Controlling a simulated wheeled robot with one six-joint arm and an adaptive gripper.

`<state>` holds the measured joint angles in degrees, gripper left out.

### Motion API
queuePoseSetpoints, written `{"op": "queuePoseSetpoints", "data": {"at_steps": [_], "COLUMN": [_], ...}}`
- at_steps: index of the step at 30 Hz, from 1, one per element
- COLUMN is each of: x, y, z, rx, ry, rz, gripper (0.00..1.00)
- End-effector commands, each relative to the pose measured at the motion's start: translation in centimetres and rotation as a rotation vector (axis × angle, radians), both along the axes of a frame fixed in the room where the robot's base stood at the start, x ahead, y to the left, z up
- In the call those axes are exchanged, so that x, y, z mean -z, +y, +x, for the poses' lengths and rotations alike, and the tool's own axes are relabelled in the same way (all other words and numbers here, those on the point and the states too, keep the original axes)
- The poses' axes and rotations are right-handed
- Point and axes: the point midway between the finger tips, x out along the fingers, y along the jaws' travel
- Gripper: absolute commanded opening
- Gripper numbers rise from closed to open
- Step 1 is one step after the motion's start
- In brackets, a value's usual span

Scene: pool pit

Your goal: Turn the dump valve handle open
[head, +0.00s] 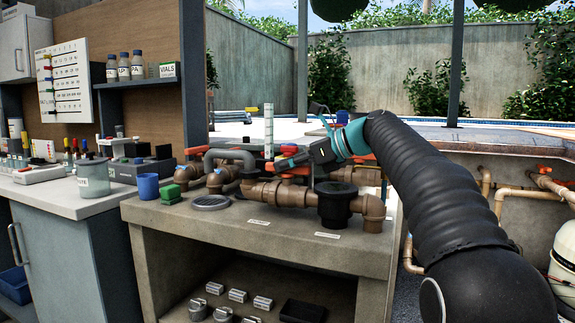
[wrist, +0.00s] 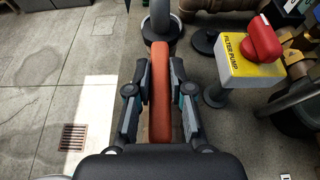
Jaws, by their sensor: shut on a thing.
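An orange-red lever handle (wrist: 160,105) runs lengthwise between the two fingers of my gripper (wrist: 160,78) in the wrist view. The pads press it from both sides, so my gripper is shut on it. In the head view my gripper (head: 287,161) is above the brown pipework (head: 283,193) on the concrete bench; my fingers partly hide the handle there.
A yellow-white box marked FILTER PUMP with a red knob (wrist: 262,40) stands close to the right of my gripper. A black round fitting (head: 334,204), blue cup (head: 148,186) and green block (head: 171,194) are on the bench (head: 270,236). A floor drain (wrist: 73,137) lies below left.

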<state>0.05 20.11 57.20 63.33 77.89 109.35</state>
Motion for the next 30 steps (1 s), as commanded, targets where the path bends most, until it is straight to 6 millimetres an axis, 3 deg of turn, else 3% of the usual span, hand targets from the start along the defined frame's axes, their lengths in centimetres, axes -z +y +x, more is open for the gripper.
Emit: {"op": "queuePoseSetpoints", "data": {"at_steps": [3, 4, 6, 7, 20, 30], "x": [0.1, 0.1, 0.1, 0.1, -0.4, -2.7], "y": [0.0, 0.0, 0.0, 0.0, -0.8, -6.4], "z": [0.0, 0.0, 0.0, 0.0, -0.2, -2.1], "rx": [-0.002, -0.002, -0.001, -0.001, 0.002, 0.004], "ry": [0.002, 0.002, 0.001, 0.001, 0.000, 0.000], "rz": [-0.003, -0.003, -0.003, -0.002, 0.000, -0.001], "gripper": [0.00, 0.26, 0.43, 0.46, 0.46, 0.46]}}
